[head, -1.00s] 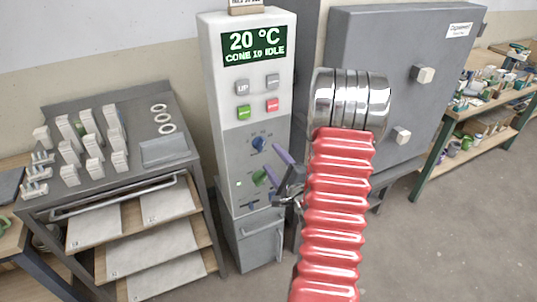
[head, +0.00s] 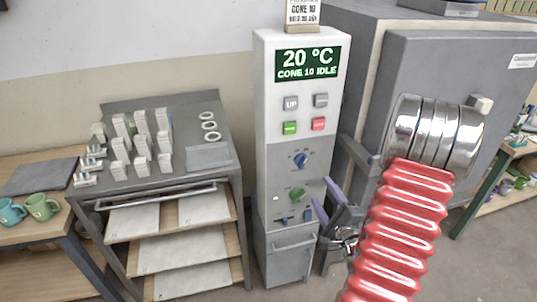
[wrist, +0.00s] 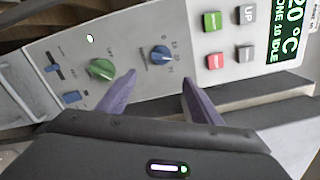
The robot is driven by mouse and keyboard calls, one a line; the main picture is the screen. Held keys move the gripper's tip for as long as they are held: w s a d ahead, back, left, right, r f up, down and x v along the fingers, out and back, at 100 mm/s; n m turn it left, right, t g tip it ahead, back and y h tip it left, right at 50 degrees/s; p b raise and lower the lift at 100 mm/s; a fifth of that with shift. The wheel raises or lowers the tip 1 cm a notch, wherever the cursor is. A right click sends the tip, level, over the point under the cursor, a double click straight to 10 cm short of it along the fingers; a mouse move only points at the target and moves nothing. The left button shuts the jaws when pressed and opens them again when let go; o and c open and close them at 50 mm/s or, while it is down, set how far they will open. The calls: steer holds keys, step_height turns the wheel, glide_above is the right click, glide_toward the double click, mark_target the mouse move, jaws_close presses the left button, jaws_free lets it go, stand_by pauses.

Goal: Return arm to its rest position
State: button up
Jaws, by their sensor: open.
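My gripper (head: 325,206) is open and empty, with its two purple fingers apart in front of the kiln controller's lower right side. In the wrist view my gripper (wrist: 152,98) points at the controller panel, with nothing between its fingers. My arm's red ribbed sleeve and chrome joint stand at the right in the head view and cover part of the kiln. The controller (head: 295,150) is a tall white and grey box whose screen reads 20 °C, CONE 10 IDLE. A green knob (wrist: 102,69) and a blue knob (wrist: 160,55) show near the fingers; I cannot tell whether they touch.
The grey kiln (head: 400,60) stands close at the right. A metal rack (head: 190,190) with test tiles (head: 140,130) and shelves stands left of the controller. A shelf of pots is partly visible far right.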

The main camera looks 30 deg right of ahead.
steer(key=s+d+f+n+g, duration=0.1)
steer(key=s+f+n+g, duration=0.35)
steer(key=f, duration=0.25)
steer(key=s+d+f+n+g, duration=0.25)
steer(key=f+n+g, duration=0.2)
steer(key=f, duration=0.25)
steer(key=s+a+r+n+g+y, duration=0.1)
steer(key=a+r+n, duration=0.4)
steer(key=a+r, duration=0.4)
steer(key=s+a+r+n+y, duration=0.1)
steer(key=a+r+n+y, duration=0.1)
steer(key=a+r+n, duration=0.4)
steer(key=s+a+r+n+g+y, duration=0.1)
steer(key=a+r+n, duration=0.4)
steer(key=a+r, duration=0.8)
steer(key=s+a+y, duration=0.1)
steer(key=a, duration=0.8)
steer(key=shift+r+n+g, duration=0.25)
steer(key=shift+n+g, duration=0.05)
steer(key=shift+n, duration=0.1)
steer(key=shift+s, duration=0.1)
